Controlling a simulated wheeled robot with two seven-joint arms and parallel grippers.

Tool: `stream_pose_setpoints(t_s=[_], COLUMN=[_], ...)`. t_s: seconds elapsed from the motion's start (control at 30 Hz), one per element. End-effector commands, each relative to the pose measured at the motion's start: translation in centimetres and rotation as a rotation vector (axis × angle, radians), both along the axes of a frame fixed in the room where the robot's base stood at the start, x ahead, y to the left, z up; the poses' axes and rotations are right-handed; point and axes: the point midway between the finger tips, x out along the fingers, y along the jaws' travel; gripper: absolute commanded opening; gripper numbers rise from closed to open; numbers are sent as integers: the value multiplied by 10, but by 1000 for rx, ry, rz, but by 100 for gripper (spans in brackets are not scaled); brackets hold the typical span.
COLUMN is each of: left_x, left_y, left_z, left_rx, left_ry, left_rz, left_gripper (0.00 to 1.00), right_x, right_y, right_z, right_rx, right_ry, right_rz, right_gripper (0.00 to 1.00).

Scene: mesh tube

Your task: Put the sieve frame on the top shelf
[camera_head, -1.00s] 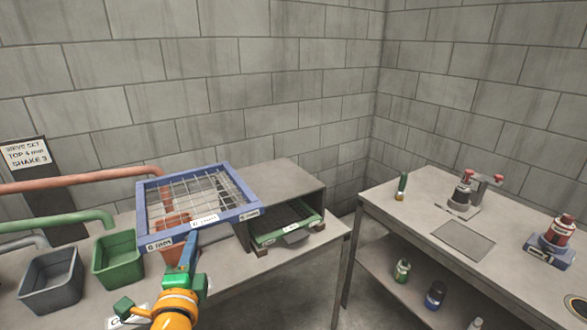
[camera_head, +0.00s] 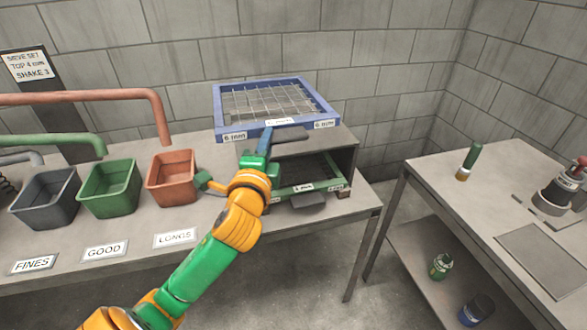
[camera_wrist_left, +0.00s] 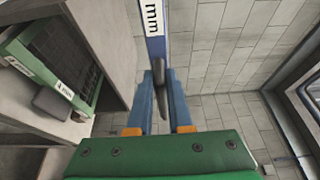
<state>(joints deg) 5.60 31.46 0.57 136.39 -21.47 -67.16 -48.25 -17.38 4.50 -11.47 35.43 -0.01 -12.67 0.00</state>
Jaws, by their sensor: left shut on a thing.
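The blue sieve frame (camera_head: 217,112) with a wire mesh and "6 mm" labels is at the top of the grey cabinet (camera_head: 347,137) in the head view. It looks roughly level, and I cannot tell whether it touches the cabinet top. My left gripper (camera_head: 264,142) is shut on the frame's dark front handle (camera_head: 291,134). In the wrist view, the blue fingers of the left gripper (camera_wrist_left: 161,88) close around the handle (camera_wrist_left: 164,70) below the frame's labelled edge (camera_wrist_left: 155,52). My right gripper is not in view.
A green sieve frame (camera_head: 326,185) sits inside the cabinet's open bay. Grey (camera_head: 45,200), green (camera_head: 110,190) and red (camera_head: 172,180) bins stand left on the bench. Pipes (camera_head: 85,97) run above them. A second bench (camera_head: 450,165) stands right, across a gap.

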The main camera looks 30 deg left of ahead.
Motion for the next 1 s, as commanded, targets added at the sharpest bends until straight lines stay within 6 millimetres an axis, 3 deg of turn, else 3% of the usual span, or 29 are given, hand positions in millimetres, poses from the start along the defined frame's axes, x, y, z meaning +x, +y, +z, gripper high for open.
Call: stream_pose_setpoints(t_s=[0.17, 0.2, 0.4, 0.67, 0.93, 0.97, 1.0], left_x=[47, 55, 85, 95, 94, 94, 94], left_y=[2, 2, 2, 2, 2, 2, 2], left_z=[-16, -29, -65, -102, -104, -106, -106], left_rx=[2, 1, 3, 4, 3, 1, 1], left_ry=[-6, -4, -8, -5, -6, -3, -3], left_rz=[1, 2, 1, -1, -1, 0, 0], left_gripper=[0, 0, 0, 0, 0, 23, 34], right_x=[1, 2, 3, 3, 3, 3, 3], right_y=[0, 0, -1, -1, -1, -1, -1], right_z=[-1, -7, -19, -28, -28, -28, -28], right_rx=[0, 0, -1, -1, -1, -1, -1], right_ry=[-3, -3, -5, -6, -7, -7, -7], right_rz=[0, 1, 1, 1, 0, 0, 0], right_gripper=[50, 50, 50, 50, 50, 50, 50])
